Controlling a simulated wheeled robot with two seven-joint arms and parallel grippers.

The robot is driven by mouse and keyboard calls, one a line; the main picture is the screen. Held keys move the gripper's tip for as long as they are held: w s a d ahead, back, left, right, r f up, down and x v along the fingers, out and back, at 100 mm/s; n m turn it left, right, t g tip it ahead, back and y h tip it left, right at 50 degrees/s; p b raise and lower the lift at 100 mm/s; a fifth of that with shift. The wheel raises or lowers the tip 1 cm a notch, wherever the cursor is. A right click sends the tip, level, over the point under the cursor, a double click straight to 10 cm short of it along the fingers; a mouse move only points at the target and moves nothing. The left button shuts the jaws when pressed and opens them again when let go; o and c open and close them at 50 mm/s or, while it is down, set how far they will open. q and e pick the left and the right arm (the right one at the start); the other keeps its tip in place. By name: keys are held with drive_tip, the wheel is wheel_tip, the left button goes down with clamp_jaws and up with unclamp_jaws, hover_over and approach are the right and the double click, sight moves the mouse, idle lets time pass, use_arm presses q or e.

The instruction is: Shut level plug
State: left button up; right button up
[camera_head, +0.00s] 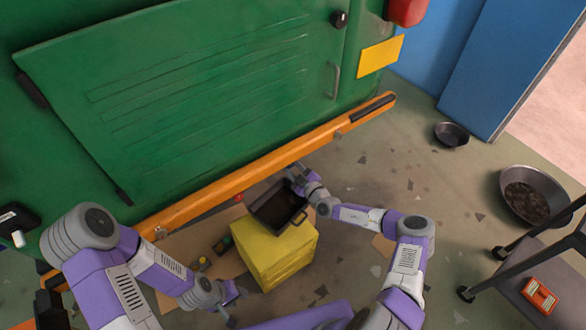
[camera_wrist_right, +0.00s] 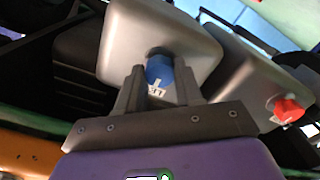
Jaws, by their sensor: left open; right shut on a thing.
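In the right wrist view a blue plug (camera_wrist_right: 159,70) with a small white label sits on a grey housing (camera_wrist_right: 125,35). My right gripper (camera_wrist_right: 160,88) is shut on the blue plug, one finger on each side. In the head view my right gripper (camera_head: 299,176) is low beside the orange bumper, at the far edge of a dark tray; the plug is too small or hidden there. My left gripper (camera_head: 229,300) is open and empty, low in front of the yellow box.
A red plug (camera_wrist_right: 290,109) is on a second grey housing at right. The dark tray (camera_head: 278,206) rests on a yellow box (camera_head: 278,262) below the orange bumper (camera_head: 215,200) of the green vehicle. Pans (camera_head: 451,134) lie right. A dark cart (camera_head: 545,280) stands at lower right.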

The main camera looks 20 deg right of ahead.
drive_tip(key=shift+f, duration=0.1)
idle(0.3)
drive_tip(key=o, duration=1)
drive_tip(key=shift+o, duration=0.2)
drive_tip(key=p+v, duration=0.2)
drive_tip(key=v, duration=0.5)
drive_tip(key=shift+s, duration=0.3)
